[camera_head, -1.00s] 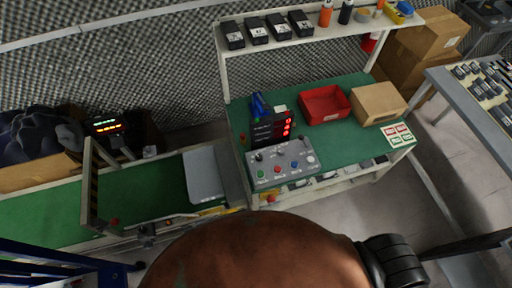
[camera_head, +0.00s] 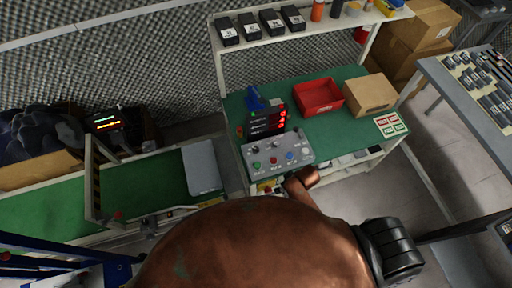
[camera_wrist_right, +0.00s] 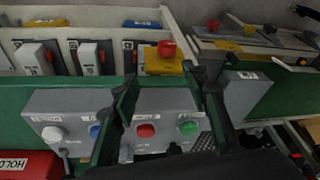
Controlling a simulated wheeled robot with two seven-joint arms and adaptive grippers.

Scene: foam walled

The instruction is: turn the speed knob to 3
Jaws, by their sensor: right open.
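The grey control panel (camera_head: 277,154) sits on the green bench with a row of coloured buttons along its front and small dark controls behind them. Which control is the speed knob, and its setting, is too small to read. A display with red digits (camera_head: 267,121) stands behind the panel. In the right wrist view the panel (camera_wrist_right: 70,104) shows white, blue, red (camera_wrist_right: 146,130) and green buttons. My right gripper (camera_wrist_right: 170,92) is open, its two dark fingers spread over the panel with nothing seen between them gripped. They partly hide the panel's controls. My left gripper is not in view.
A red bin (camera_head: 318,96) and a cardboard box (camera_head: 369,94) stand to the right of the panel on the bench. A shelf (camera_head: 262,45) with black boxes runs above. In the right wrist view a red-topped yellow switch (camera_wrist_right: 165,58) is beyond the panel.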

